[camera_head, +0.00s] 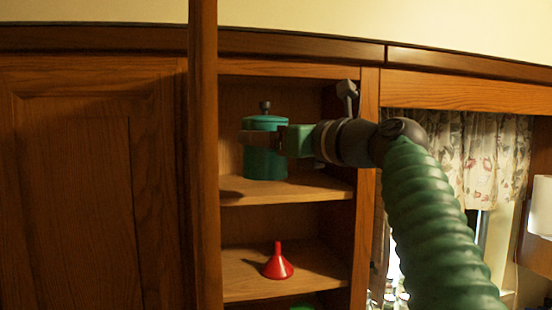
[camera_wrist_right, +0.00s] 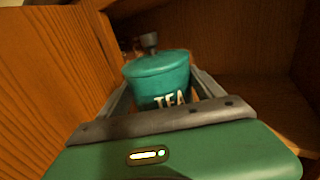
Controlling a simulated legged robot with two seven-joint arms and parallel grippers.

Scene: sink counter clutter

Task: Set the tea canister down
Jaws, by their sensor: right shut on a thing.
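The tea canister (camera_head: 265,165) is a teal cylinder with a lid and a dark knob. In the head view it is at the upper shelf (camera_head: 310,187) of the open cabinet, upright, its base at the shelf board; I cannot tell whether it bears on the board. My right gripper (camera_head: 262,140) is shut on it from the right, fingers around its upper body. In the right wrist view the canister (camera_wrist_right: 160,78) stands between the two fingers (camera_wrist_right: 165,95), with "TEA" partly showing above the gripper's body. My left gripper is not in view.
A red funnel (camera_head: 278,262) stands on the lower shelf (camera_head: 322,272). A wooden upright (camera_head: 203,150) borders the cabinet opening at left, beside a closed door (camera_head: 85,180). A flowered curtain (camera_head: 480,150) hangs at right. The upper shelf is bare right of the canister.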

